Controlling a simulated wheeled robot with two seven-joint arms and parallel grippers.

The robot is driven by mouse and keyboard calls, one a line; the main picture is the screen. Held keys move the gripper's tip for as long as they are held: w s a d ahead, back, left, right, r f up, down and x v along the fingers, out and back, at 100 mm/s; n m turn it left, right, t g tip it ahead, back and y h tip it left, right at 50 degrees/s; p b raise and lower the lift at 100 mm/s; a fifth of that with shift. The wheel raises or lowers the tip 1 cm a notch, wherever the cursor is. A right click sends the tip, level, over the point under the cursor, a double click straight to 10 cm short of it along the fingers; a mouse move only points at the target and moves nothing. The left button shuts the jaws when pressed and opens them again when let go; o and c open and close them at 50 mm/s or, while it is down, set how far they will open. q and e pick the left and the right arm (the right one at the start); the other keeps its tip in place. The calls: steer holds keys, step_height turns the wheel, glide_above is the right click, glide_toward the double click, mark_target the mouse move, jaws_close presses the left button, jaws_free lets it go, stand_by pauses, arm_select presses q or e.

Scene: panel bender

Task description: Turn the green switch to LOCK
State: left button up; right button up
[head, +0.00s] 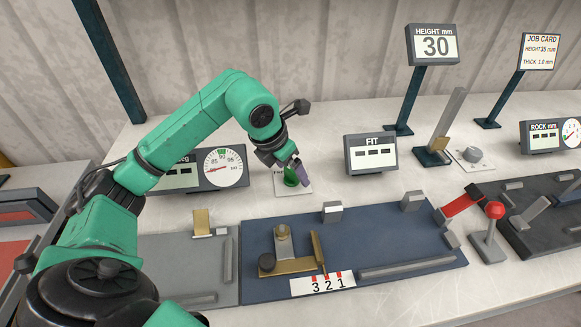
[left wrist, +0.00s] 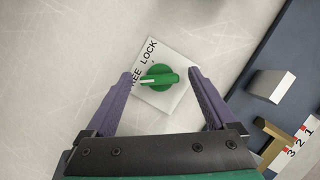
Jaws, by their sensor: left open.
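The green switch (head: 290,178) sits on a small white plate on the bench, partly hidden by my left gripper in the head view. In the left wrist view the switch (left wrist: 160,77) shows whole, with the words FREE and LOCK along the plate's upper left edge. The white mark on its handle points left, towards FREE, which is partly covered by a finger. My left gripper (head: 299,172) is open over the switch. In the left wrist view its purple fingers (left wrist: 161,76) stand on either side of the knob, apart from it. My right gripper is out of view.
A round dial gauge (head: 222,166) stands left of the switch, and the FIT display (head: 371,153) to the right. A blue fixture plate (head: 390,238) with blocks and a 3-2-1 label lies in front. A red-knobbed lever (head: 494,211) stands further right.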

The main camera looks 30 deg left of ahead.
arm_select(q)
steer(key=c, duration=1.4)
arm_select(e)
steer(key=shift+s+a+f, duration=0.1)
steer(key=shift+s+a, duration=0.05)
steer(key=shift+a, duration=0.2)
